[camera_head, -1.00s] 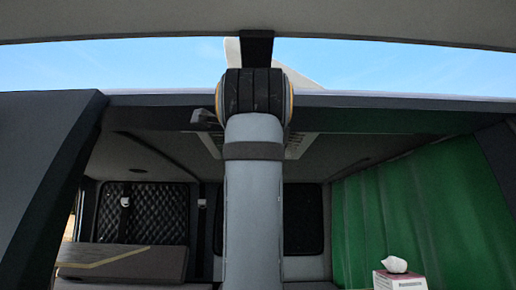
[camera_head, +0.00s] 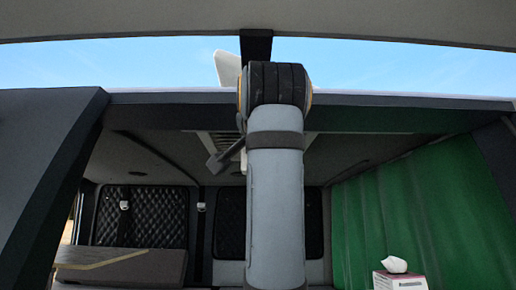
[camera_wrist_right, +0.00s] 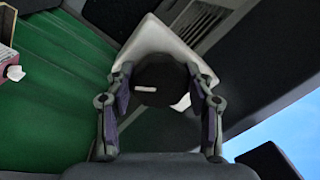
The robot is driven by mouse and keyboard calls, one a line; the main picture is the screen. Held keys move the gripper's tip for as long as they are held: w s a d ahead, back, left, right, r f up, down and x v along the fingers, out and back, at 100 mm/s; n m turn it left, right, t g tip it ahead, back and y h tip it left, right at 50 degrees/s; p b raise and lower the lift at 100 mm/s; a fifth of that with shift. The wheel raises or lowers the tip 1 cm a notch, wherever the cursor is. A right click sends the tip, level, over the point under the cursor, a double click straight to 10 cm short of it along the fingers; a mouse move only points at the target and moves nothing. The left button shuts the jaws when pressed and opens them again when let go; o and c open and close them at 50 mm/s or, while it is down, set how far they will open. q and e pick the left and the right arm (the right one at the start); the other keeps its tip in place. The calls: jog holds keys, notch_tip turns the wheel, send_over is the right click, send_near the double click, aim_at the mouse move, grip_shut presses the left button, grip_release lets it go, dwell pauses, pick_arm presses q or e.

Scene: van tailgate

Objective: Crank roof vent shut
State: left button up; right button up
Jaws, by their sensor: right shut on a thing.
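The white roof vent lid (camera_head: 227,68) shows above the roof edge in the head view, tilted up against the sky. The slatted vent (camera_head: 208,142) is in the ceiling, partly hidden behind my right arm. In the right wrist view, my right gripper (camera_wrist_right: 160,78) has its two fingers on either side of a dark round crank knob (camera_wrist_right: 160,72) with a short white mark, and is shut on it. A white plate (camera_wrist_right: 155,38) lies behind the knob. In the head view a grey bar-like piece (camera_head: 222,158) shows left of my arm; I cannot tell whether it is crank or finger. My left gripper is out of view.
The dark roof edge (camera_head: 380,101) crosses in front of the vent. A green curtain (camera_head: 410,200) hangs at the right, with a tissue box (camera_head: 399,281) below. A bench (camera_head: 120,265) stands at lower left. The dark left pillar (camera_head: 45,160) bounds the opening.

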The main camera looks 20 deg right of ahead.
jog(key=n, duration=0.3)
jog(key=n+b, duration=0.1)
jog(key=n, duration=0.3)
jog(key=shift+s+d+r+n+y, duration=0.15)
jog(key=shift+d+r+n+y, duration=0.05)
jog(key=shift+n+y, duration=0.1)
jog(key=n+b, duration=0.1)
jog(key=n, duration=0.2)
jog(key=shift+n+g, duration=0.3)
jog(key=shift+n, duration=0.1)
jog(key=n, duration=0.3)
jog(key=shift+n+b, duration=0.3)
jog(key=n, duration=0.3)
jog(key=shift+d+r+g, duration=0.1)
jog(key=shift+g, duration=0.2)
jog(key=n, duration=0.4)
jog(key=shift+b, duration=0.4)
jog(key=n, duration=0.4)
jog(key=shift+r+g, duration=0.15)
jog(key=shift+g, duration=0.15)
jog(key=shift+n+h+b, duration=0.3)
jog(key=shift+n+h, duration=0.2)
jog(key=shift+n, duration=0.9)
jog(key=shift+r, duration=0.1)
